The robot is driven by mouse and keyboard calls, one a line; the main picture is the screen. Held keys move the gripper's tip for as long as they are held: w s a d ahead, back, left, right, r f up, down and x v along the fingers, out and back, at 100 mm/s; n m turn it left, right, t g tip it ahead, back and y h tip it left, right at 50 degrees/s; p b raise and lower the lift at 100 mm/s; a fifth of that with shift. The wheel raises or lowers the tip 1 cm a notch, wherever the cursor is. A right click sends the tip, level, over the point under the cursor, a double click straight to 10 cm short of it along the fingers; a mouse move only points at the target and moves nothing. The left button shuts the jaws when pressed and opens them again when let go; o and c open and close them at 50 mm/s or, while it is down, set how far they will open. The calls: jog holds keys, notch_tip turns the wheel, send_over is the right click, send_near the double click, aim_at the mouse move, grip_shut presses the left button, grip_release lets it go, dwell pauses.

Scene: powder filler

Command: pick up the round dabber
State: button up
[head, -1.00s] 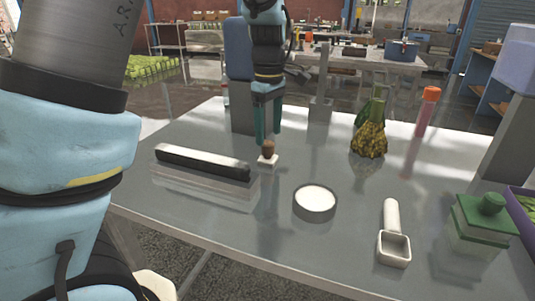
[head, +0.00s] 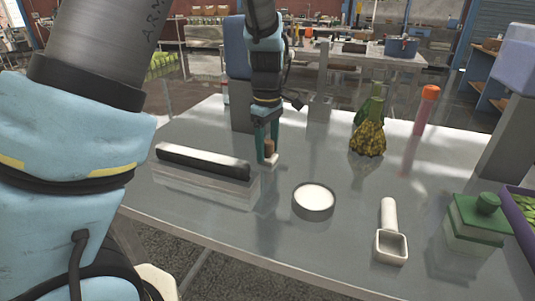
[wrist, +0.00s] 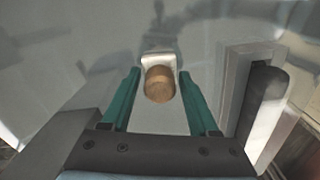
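The round dabber (head: 269,148) has a brown wooden top and a pale base, and stands on the grey table. In the wrist view its wooden top (wrist: 160,84) shows between the fingertips, with the pale base (wrist: 158,61) just beyond. My gripper (head: 267,157) points down over the dabber, with a green finger on each side of it. In the wrist view my gripper (wrist: 160,88) is open, and a gap shows between each finger and the wooden top.
A long black-topped bar (head: 203,162) lies close to the left of the dabber. A round dish of white powder (head: 314,199), a white scoop (head: 391,235) and a green-lidded box (head: 480,222) stand to the right.

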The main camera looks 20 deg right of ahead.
aim_at(267, 141)
grip_shut()
jog(key=shift+r, duration=0.15)
notch_tip(267, 141, up, 10)
jog(key=shift+f+b, duration=0.15)
jog(key=shift+b, duration=0.45)
jog(key=shift+o, duration=1.1)
grip_release()
grip_shut()
